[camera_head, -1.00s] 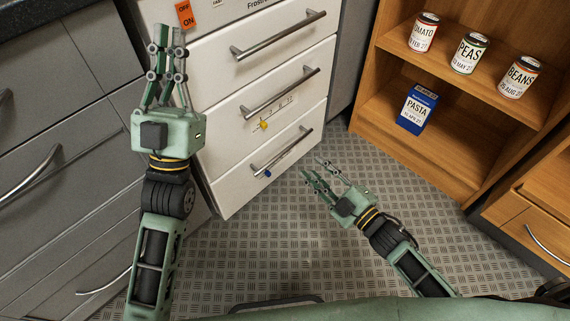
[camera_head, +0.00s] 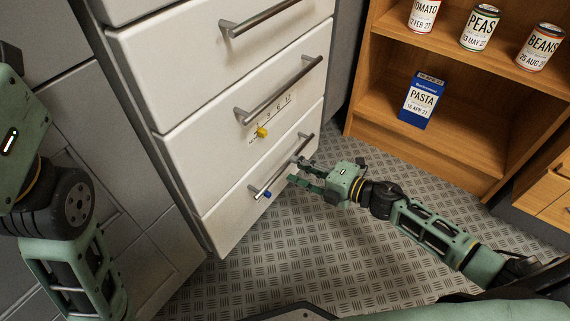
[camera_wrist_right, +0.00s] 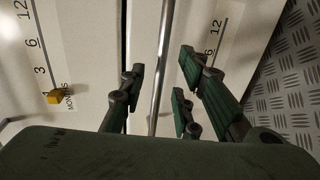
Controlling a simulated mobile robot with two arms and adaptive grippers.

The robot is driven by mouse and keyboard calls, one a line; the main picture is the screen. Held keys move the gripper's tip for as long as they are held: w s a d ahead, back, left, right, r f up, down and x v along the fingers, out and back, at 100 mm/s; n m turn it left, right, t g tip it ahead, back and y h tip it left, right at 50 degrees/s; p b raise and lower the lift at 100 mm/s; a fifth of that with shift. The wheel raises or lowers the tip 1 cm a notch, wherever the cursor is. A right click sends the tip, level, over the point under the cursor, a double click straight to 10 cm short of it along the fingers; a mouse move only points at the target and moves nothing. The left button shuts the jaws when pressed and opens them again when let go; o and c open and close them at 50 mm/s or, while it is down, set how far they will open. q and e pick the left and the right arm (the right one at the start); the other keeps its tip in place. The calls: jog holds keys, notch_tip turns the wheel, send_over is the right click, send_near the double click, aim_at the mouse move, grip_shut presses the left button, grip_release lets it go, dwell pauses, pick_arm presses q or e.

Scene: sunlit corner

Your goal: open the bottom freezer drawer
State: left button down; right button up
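The white freezer's bottom drawer (camera_head: 235,215) looks shut, its front in line with the drawers above. Its metal bar handle (camera_head: 265,182) slants across the front, with a blue slider (camera_head: 267,194) below it. My right gripper (camera_head: 303,172) is at this handle, fingers pointing at the drawer. In the right wrist view the handle bar (camera_wrist_right: 162,60) runs between the spread fingers of my right gripper (camera_wrist_right: 160,90), with gaps on both sides. My left gripper (camera_head: 18,120) is at the left edge of the head view; its fingers are out of frame.
The middle drawer (camera_head: 200,140) has a similar handle and a yellow slider (camera_head: 262,132). Grey cabinets (camera_head: 90,150) stand at left. A wooden shelf (camera_head: 385,48) with cans and a blue pasta box (camera_head: 422,100) stands at right. The patterned metal floor before the drawers is clear.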

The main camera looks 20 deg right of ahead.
aim_at(288, 161)
jog(key=shift+b+x, duration=0.65)
jog(key=shift+x, duration=1.55)
grip_shut()
